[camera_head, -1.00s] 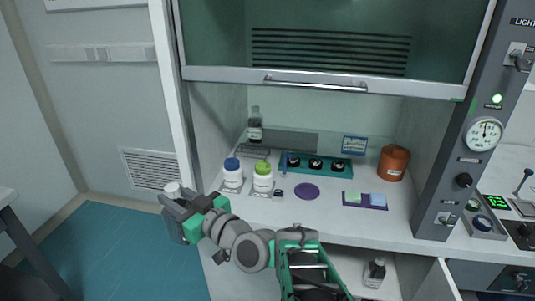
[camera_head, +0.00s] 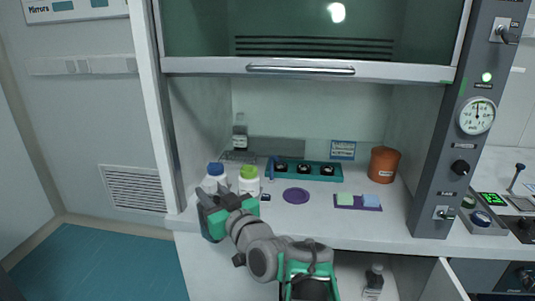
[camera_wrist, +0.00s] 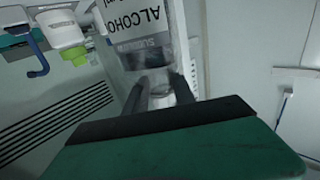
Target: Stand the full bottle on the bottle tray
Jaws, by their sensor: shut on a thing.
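My gripper (camera_head: 213,217) is in front of the left end of the hood's worktop, close to the jars. In the wrist view its fingers (camera_wrist: 160,92) are shut on a clear bottle (camera_wrist: 146,30) with a white label reading "ALCOHO…". In the head view the held bottle is mostly hidden by my gripper and the jars. Another bottle (camera_head: 240,138), dark with a pale label, stands at the back left of the worktop. A grey tray (camera_head: 232,156) seems to lie at its foot; whether this is the bottle tray I cannot tell.
A blue-capped jar (camera_head: 214,170) and a green-capped jar (camera_head: 249,175) stand beside my gripper. Behind are a teal rack (camera_head: 335,178) and a brown pot (camera_head: 384,165). A purple disc (camera_head: 296,195) and purple tray (camera_head: 345,206) lie farther right. The sash (camera_head: 300,67) is raised.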

